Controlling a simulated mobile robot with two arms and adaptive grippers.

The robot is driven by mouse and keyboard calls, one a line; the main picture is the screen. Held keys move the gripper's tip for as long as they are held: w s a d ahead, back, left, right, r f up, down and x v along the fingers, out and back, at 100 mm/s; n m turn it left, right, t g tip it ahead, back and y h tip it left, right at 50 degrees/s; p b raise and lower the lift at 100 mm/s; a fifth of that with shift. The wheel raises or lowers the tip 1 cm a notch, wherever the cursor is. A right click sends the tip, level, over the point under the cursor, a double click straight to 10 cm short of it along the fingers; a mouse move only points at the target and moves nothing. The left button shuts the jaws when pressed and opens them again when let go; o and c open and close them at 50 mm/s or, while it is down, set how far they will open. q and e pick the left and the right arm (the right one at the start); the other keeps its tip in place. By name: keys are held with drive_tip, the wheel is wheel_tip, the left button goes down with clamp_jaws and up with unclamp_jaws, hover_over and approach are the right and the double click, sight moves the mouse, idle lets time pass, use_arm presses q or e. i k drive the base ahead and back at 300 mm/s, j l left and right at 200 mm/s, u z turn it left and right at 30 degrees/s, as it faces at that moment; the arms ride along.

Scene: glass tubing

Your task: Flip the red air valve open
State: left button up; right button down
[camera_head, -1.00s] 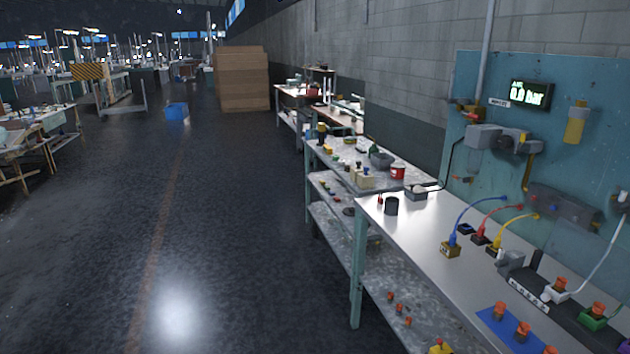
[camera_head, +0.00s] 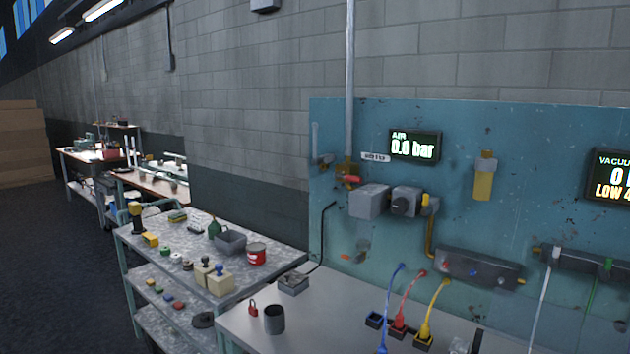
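The red air valve handle (camera_head: 351,179) is small and sits on the brass fitting at the bottom of the grey vertical pipe (camera_head: 350,70), on the blue-green wall panel (camera_head: 330,125). It looks roughly horizontal, pointing right; its exact setting is too small to tell. A display (camera_head: 415,146) to its right reads AIR 0.0 bar. Neither of my grippers shows in this view.
A workbench (camera_head: 330,318) below the panel holds a red padlock (camera_head: 253,307), a dark cup (camera_head: 274,319), a grey box (camera_head: 293,283) and coloured cables. A metal cart (camera_head: 290,250) with bins and small parts stands left of it. Open floor (camera_head: 60,270) lies at far left.

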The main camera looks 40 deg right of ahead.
sight(340, 175)
drive_tip(key=i+j+z, duration=0.1)
drive_tip(key=i+z, duration=0.3)
drive_tip(key=i, duration=0.15)
drive_tip(key=i+j+z, duration=0.8)
drive_tip(key=i, duration=0.15)
drive_tip(key=i+j+z, duration=0.4)
drive_tip(key=i+j, duration=0.05)
drive_tip(key=j, duration=0.05)
